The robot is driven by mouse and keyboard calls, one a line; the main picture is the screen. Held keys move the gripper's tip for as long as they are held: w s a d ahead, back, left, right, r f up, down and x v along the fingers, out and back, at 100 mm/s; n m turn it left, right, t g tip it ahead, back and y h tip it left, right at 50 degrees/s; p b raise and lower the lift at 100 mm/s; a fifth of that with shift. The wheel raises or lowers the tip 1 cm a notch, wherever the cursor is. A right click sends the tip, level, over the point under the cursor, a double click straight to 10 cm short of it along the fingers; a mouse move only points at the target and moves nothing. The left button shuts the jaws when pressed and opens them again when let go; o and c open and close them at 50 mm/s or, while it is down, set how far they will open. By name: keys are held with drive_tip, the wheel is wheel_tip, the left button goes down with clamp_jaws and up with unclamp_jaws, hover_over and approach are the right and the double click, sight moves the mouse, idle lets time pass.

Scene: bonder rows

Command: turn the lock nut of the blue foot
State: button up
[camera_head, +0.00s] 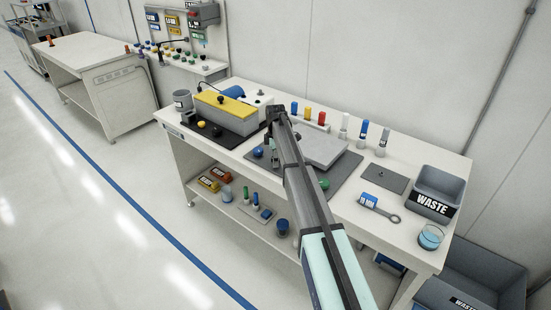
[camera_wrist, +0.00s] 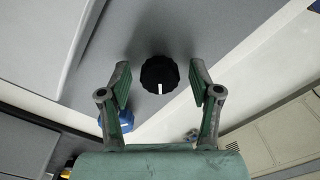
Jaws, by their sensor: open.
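In the wrist view a black ribbed round knob (camera_wrist: 157,74) with a white mark on its lower edge sits between the fingertips of my gripper (camera_wrist: 160,70). The fingers are open, one on each side of it, with a visible gap on both sides. A blue round part (camera_wrist: 122,121) shows lower left, partly hidden behind the left finger. I cannot tell whether the black knob is the lock nut of the blue foot. In the head view a blue knob-like foot (camera_head: 258,152) is on the dark mat, left of my arm. My gripper (camera_head: 274,113) hides part of the area there.
A grey plate (camera_head: 322,147) lies on the mat (camera_head: 348,172), with a green knob (camera_head: 323,183) at its front. A yellow-topped box (camera_head: 224,107) is to the left. Several coloured cylinders stand behind. A wrench (camera_head: 389,215) and a WASTE bin (camera_head: 440,187) are at the right.

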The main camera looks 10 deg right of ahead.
drive_tip(key=c, duration=1.2)
drive_tip(key=shift+o, duration=0.2)
drive_tip(key=shift+m, duration=0.3)
drive_tip(key=m+b, duration=0.2)
drive_tip(key=m, duration=0.3)
drive_tip(key=shift+f, duration=0.15)
drive_tip(key=m+b, duration=0.1)
drive_tip(key=m, duration=0.2)
drive_tip(key=shift+m, duration=0.4)
drive_tip(key=m+b, duration=0.1)
drive_tip(key=m, duration=0.2)
drive_tip(key=shift+m, duration=0.3)
drive_tip(key=m+b, duration=0.1)
drive_tip(key=m, duration=0.5)
drive_tip(key=shift+s, duration=0.1)
drive_tip(key=m, duration=0.6)
drive_tip(key=shift+b, duration=0.4)
drive_tip(key=shift+m, duration=0.3)
